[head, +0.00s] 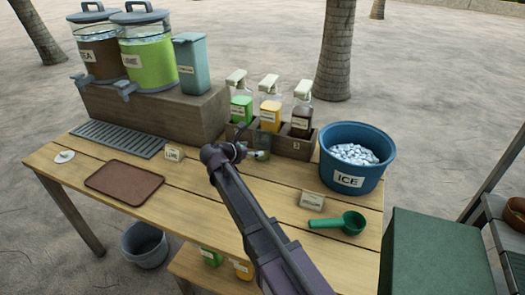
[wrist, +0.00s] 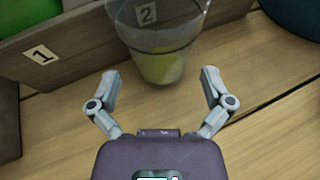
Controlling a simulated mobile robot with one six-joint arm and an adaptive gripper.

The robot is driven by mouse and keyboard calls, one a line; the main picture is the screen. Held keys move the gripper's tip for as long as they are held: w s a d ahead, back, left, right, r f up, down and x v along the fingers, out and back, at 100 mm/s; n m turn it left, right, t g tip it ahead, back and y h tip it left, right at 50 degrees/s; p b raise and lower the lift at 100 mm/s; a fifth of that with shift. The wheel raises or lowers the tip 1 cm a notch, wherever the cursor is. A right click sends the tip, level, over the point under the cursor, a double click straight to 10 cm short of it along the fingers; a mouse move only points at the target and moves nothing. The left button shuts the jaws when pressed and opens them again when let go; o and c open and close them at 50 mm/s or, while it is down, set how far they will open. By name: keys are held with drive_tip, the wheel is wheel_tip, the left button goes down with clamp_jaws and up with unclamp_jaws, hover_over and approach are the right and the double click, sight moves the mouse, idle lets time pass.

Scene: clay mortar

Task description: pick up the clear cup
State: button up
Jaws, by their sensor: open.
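The clear cup (wrist: 160,62) stands upright on the wooden table in the wrist view, in front of the rack section marked 2. It has a yellow-green tint in its lower part; I cannot tell whether that is contents. In the head view the cup (head: 263,154) is small and sits just right of my gripper, partly hidden. My gripper (wrist: 160,76) is open, with one finger on each side of the cup's lower part in the picture. The fingers look apart from the cup, and nothing is held. In the head view my gripper (head: 241,150) is low over the table.
A wooden rack (head: 292,146) with several pump bottles stands close behind the cup. A blue ice bucket (head: 337,181) is to its right. A green scoop (head: 350,222) and small label cards lie nearer. A brown tray (head: 125,181) is at left.

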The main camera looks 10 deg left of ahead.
sight(263, 147)
idle(0.3)
drive_tip(key=shift+b+x, duration=1)
drive_tip(key=shift+x, duration=1.6)
drive_tip(key=c, duration=0.8)
